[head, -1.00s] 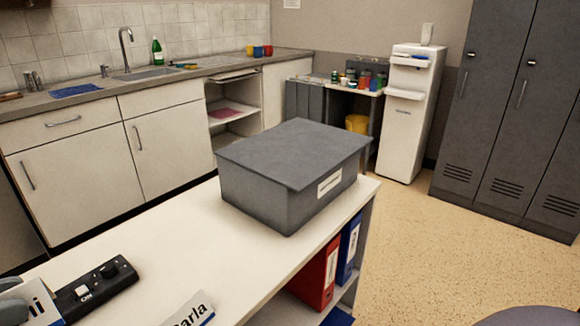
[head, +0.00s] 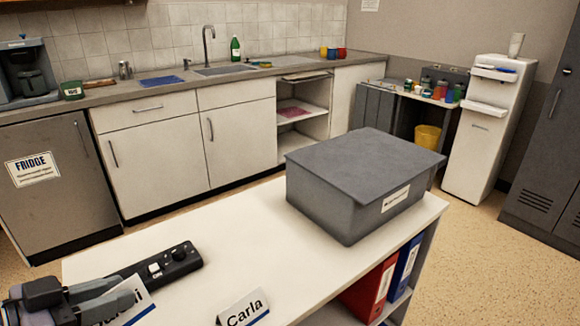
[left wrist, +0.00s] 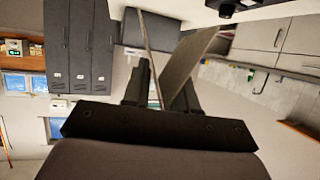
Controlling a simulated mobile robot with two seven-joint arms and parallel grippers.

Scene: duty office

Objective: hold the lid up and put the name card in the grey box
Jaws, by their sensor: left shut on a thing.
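The grey box (head: 330,210) stands on the white shelf top at the right in the head view. Its flat dark grey lid (head: 365,157) lies closed on it, and a white label is on its front side. My left gripper (head: 98,297) is shut on a white name card (head: 130,305) at the lower left. The card's printed name is partly hidden by the fingers. The card also shows tilted between the fingers in the left wrist view (left wrist: 190,68). A second name card, reading "Carla" (head: 243,311), stands at the front edge. My right gripper is not in view.
A black device with knobs (head: 168,266) lies just behind my left gripper. The white shelf top (head: 235,240) is clear between it and the box. Red (head: 372,292) and blue (head: 404,268) binders stand below. A kitchen counter (head: 155,92) runs behind, across a floor gap.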

